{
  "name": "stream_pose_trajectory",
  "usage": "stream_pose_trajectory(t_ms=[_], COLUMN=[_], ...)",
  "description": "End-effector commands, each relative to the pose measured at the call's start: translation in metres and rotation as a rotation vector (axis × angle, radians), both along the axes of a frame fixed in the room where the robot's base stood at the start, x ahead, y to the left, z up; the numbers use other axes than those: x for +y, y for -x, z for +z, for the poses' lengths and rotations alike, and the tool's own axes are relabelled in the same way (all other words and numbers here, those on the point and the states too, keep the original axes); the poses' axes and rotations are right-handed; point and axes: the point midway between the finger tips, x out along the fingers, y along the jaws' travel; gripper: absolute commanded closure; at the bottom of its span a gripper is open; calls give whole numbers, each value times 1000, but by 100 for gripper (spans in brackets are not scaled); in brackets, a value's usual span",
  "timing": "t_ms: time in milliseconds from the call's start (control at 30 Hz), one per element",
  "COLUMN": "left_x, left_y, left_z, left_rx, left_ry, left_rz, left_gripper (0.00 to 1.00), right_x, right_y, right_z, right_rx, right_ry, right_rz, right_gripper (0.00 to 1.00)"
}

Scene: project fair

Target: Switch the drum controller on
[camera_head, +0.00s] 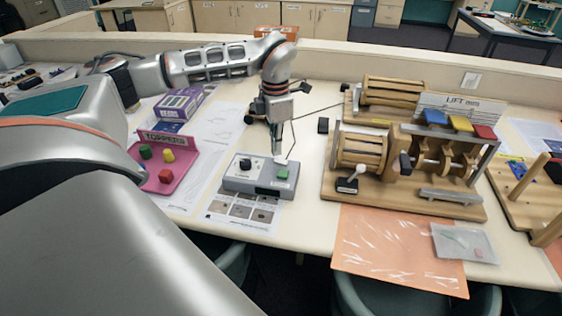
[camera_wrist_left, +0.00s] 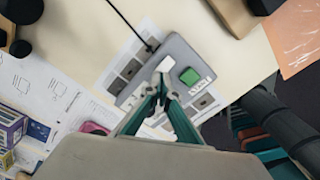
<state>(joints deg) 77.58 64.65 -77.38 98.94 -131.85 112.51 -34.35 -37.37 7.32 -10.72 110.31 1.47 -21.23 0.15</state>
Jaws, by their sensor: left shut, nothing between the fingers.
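The drum controller is a grey box (camera_head: 258,190) on the table, with a black knob (camera_head: 245,164) and a green button (camera_head: 282,174) on top. In the left wrist view the grey box (camera_wrist_left: 181,50) shows the green button (camera_wrist_left: 190,76) and a white part (camera_wrist_left: 167,63) beside it. My left gripper (camera_head: 279,159) points down over the box with its fingers together and empty. In the wrist view its fingertips (camera_wrist_left: 162,82) are close to the white part and left of the green button; I cannot tell whether they touch. The fingers hide part of the box top. My right gripper is not in view.
A wooden drum machine (camera_head: 400,190) with coloured blocks stands right of the box. A pink tray (camera_head: 182,181) with small blocks and a purple box (camera_head: 179,103) are to the left. An orange sheet (camera_head: 385,245) lies at the front edge. A dark cable runs behind the box.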

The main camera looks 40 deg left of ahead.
Motion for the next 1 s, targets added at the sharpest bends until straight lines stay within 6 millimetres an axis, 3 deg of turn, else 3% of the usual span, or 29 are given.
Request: stream_pose_trajectory(t_ms=[1000], left_x=[0], left_y=[0], left_z=[-9], left_rx=[0], left_ry=[0], left_rz=[0], left_gripper=[100], right_x=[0], right_y=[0], right_z=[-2], right_rx=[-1], right_ry=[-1], right_rz=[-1], right_gripper=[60])
